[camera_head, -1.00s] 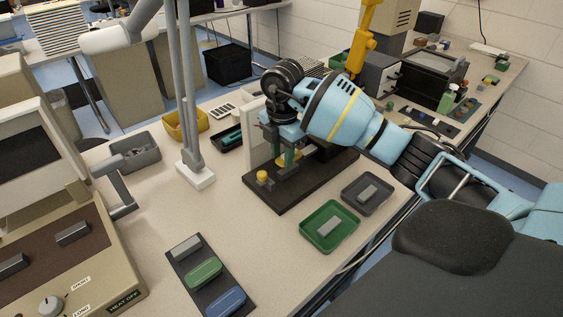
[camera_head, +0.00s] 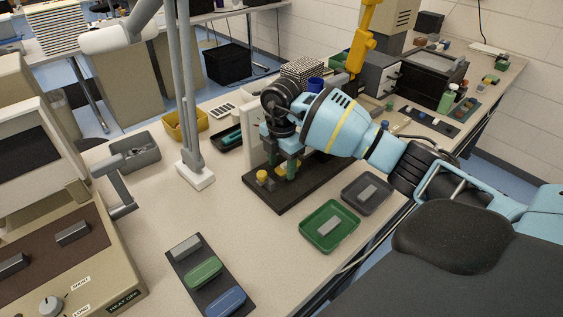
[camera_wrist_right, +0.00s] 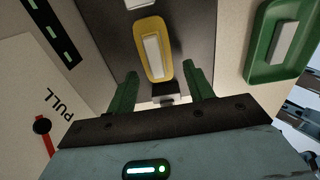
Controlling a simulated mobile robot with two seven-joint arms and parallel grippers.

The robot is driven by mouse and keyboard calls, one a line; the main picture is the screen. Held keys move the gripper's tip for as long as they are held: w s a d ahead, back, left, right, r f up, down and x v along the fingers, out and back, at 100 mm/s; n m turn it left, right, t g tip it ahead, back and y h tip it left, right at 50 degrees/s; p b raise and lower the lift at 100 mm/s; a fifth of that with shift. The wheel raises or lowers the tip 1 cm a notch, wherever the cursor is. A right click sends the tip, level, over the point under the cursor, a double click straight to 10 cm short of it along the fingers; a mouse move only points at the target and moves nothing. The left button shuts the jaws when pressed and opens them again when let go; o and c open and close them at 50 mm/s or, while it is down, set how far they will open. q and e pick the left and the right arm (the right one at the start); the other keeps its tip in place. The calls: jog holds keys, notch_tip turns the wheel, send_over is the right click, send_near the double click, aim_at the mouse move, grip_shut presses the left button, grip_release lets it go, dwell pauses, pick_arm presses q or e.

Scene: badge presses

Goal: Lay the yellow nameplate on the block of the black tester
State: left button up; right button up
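The yellow nameplate (camera_wrist_right: 152,50), rounded with a pale bar along its middle, shows in the right wrist view just beyond the fingertips, over the dark base of the black tester (camera_head: 286,203). Whether it rests on the tester's block is hidden from me. My right gripper (camera_head: 281,163) is low over the tester in the head view. In the wrist view its two green fingers (camera_wrist_right: 160,70) stand apart, with a gap wider than the plate's bar. They do not close on it. My left gripper is not in view.
A green tray (camera_head: 330,245) and a dark grey tray (camera_head: 346,200), each with a grey bar, stand right of the tester. A lamp post base (camera_head: 195,176) stands left. A dark rack (camera_head: 240,304) with grey, green and blue plates lies in front.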

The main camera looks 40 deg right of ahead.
aim_at(282, 170)
notch_tip(282, 170, up, 12)
jog(key=shift+r+p, duration=0.2)
jog(key=shift+p, duration=0.2)
dwell(0.4)
dwell(0.5)
